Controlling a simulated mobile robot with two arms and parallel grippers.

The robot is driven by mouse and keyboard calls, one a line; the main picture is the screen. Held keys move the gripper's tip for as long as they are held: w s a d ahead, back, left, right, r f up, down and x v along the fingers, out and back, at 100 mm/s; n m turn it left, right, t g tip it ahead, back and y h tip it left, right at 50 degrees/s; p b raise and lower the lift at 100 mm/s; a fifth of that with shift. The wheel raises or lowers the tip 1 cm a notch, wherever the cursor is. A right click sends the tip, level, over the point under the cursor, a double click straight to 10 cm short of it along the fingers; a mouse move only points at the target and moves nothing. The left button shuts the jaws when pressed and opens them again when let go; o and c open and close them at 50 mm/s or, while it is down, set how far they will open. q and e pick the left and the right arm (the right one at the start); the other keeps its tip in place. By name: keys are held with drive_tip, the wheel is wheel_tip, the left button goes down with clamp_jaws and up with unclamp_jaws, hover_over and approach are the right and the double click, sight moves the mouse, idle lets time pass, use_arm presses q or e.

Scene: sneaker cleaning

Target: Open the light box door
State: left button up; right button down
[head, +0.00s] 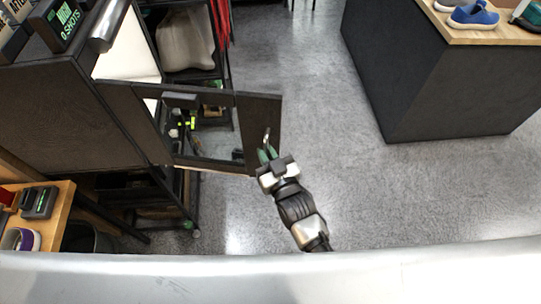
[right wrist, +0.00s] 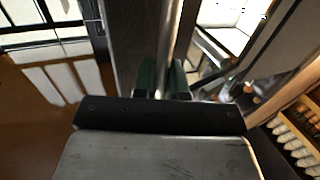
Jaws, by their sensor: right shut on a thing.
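The light box (head: 75,110) is a large dark cabinet at the left of the head view, with a bright white interior (head: 128,52). Its dark framed door (head: 258,108) stands swung out from the box, with a see-through middle. My right gripper (head: 268,155) is shut on the metal door handle (head: 266,136) near the door's free edge. In the right wrist view, the green fingers (right wrist: 162,78) close around the upright handle (right wrist: 178,35) beside the dark door panel (right wrist: 138,40). My left gripper is not in view.
A dark counter (head: 430,85) with a wooden top and a blue sneaker (head: 473,16) stands at the right. Open grey floor (head: 310,80) lies between it and the door. A shelf rack (head: 215,60) stands behind the door. A small wooden table (head: 55,215) is at the lower left.

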drive_tip(key=shift+s+a+r, duration=0.1)
drive_tip(key=shift+s, duration=0.1)
drive_tip(key=c, duration=1.2)
unclamp_jaws()
drive_tip(key=b+v, duration=0.2)
drive_tip(key=v, duration=0.8)
drive_tip(key=shift+s+b, duration=0.3)
drive_tip(key=shift+s, duration=0.1)
